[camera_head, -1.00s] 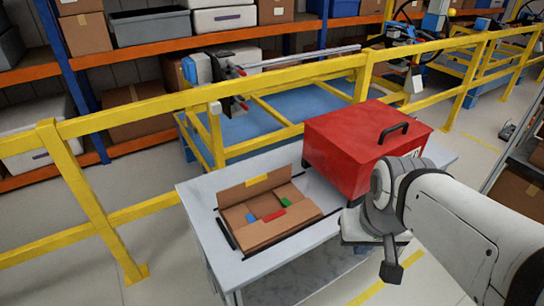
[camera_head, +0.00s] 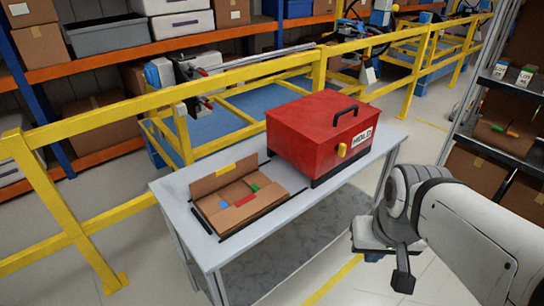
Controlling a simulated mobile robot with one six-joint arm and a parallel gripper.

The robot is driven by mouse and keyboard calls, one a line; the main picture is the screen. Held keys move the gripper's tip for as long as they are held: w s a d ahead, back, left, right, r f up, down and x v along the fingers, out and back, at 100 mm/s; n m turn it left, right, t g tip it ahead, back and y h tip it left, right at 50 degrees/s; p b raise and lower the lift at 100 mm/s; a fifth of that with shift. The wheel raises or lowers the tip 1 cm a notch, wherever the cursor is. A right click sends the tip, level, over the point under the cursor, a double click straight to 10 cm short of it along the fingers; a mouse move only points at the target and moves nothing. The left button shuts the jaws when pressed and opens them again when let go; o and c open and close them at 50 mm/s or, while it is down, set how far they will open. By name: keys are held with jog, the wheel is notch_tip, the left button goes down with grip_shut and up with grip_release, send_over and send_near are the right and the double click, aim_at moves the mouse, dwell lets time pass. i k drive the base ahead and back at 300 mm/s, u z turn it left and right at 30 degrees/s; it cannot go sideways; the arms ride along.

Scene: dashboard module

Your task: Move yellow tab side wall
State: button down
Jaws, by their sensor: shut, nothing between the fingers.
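An open cardboard box (camera_head: 252,212) lies on the grey table, left of the red case. Its wall with the yellow tab (camera_head: 224,170) stands raised and tilted at the back. The red tab (camera_head: 245,200) is on the front flap, the blue tab (camera_head: 223,204) on the left and the green tab (camera_head: 254,187) on the right; those flaps lie inward, roughly flat. My gripper (camera_head: 403,283) is shut and empty. It points down in front of the table's right side, well apart from the box.
A red case (camera_head: 300,137) with a black handle and yellow knob stands on the table (camera_head: 175,190). A yellow railing (camera_head: 105,110) runs behind the table. A shelf (camera_head: 510,85) with boxes stands at right. Floor near my arm is clear.

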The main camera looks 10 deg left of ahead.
aim_at(198, 188)
jog(key=z, duration=3.4)
jog(key=k, duration=2.7)
jog(key=u, duration=2)
jog(key=i, duration=0.5)
jog(key=z, duration=0.15)
